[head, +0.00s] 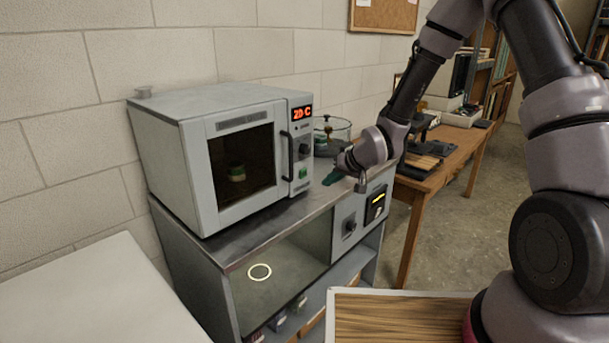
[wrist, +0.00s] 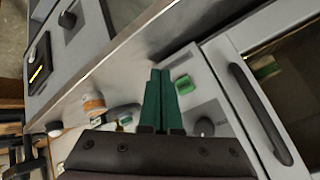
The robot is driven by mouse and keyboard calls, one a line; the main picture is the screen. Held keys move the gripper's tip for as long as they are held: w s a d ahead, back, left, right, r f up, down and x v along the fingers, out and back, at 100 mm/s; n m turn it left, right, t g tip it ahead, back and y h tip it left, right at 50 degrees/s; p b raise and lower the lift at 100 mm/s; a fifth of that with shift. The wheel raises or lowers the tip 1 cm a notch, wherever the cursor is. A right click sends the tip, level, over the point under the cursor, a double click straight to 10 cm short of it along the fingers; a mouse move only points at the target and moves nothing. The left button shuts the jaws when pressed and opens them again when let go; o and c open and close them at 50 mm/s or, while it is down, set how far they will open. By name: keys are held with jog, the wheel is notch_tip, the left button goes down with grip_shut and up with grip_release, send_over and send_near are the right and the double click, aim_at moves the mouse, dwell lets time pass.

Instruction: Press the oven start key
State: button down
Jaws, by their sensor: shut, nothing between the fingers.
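The oven (head: 160,160) is a light grey box with a dark window, its door shut. Its right-hand panel has a red lit display reading about "20 C" (head: 303,113), a dark knob and a green key (head: 303,173) low down. In the wrist view the green key (wrist: 184,84) shows just right of my fingertips, with the dark knob (wrist: 205,127) below it and the black door handle (wrist: 258,112) further right. My gripper (head: 328,180) has its teal fingers shut and empty, just right of the panel in the head view; the fingers also show in the wrist view (wrist: 157,72). Contact is not visible.
The oven stands on a metal-topped cabinet (head: 270,218) with a knob and a yellow-lit slot on its front. A glass vessel (head: 335,130) stands behind my gripper. A wooden table (head: 440,172) is at right.

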aim_at(305, 177)
jog(key=shift+w+a, duration=0.9)
jog(key=shift+a, duration=0.3)
jog(key=shift+w+a, duration=0.9)
jog(key=shift+a, duration=0.25)
jog(key=shift+a, duration=0.1)
jog(key=shift+w+a, duration=0.2)
jog(key=shift+w, duration=0.05)
jog(key=shift+w+a, duration=0.3)
jog(key=shift+a, duration=0.05)
dwell(1.0)
jog(key=shift+s+d, duration=0.6)
jog(key=shift+d, duration=0.1)
jog(key=s+d, duration=0.1)
jog(key=d, duration=0.1)
jog(key=s+d, duration=0.2)
dwell(0.6)
